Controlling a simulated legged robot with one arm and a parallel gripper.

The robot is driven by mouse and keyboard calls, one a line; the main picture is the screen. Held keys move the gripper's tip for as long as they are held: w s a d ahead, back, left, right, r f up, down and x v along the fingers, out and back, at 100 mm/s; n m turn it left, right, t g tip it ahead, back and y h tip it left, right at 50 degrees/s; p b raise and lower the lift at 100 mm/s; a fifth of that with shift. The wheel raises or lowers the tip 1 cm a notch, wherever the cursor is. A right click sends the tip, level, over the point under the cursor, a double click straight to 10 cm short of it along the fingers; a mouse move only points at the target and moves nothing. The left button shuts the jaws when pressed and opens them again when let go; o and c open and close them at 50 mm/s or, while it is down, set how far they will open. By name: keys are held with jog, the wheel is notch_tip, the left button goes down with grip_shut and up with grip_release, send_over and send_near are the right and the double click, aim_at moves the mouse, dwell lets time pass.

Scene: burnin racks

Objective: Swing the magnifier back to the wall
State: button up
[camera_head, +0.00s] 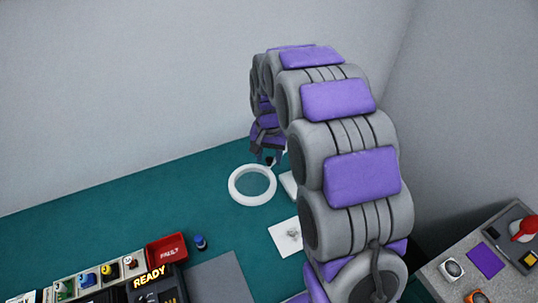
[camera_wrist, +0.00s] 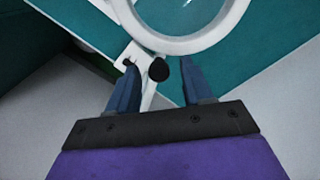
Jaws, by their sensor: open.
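The magnifier (camera_head: 231,185) is a white ring over the green bench, left of my arm in the head view. In the wrist view its white ring (camera_wrist: 190,44) fills the top, and a white bracket with a dark knob (camera_wrist: 158,69) joins it below. My gripper (camera_wrist: 160,82) is open, with one blue finger on each side of the knob. I cannot tell whether either finger touches it. In the head view my gripper (camera_head: 268,158) is at the ring's upper right edge, partly hidden by my arm. The wall (camera_head: 110,100) is grey, behind the bench.
The green bench (camera_head: 100,215) has a red bin (camera_head: 166,250), a small blue bottle (camera_head: 201,243), a row of labelled compartments (camera_head: 98,277) and a white sheet (camera_head: 286,238). A grey side table (camera_head: 447,253) at right holds small items. My arm hides the bench's right part.

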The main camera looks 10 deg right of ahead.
jog(key=shift+c, duration=0.2)
grip_shut()
dwell(0.3)
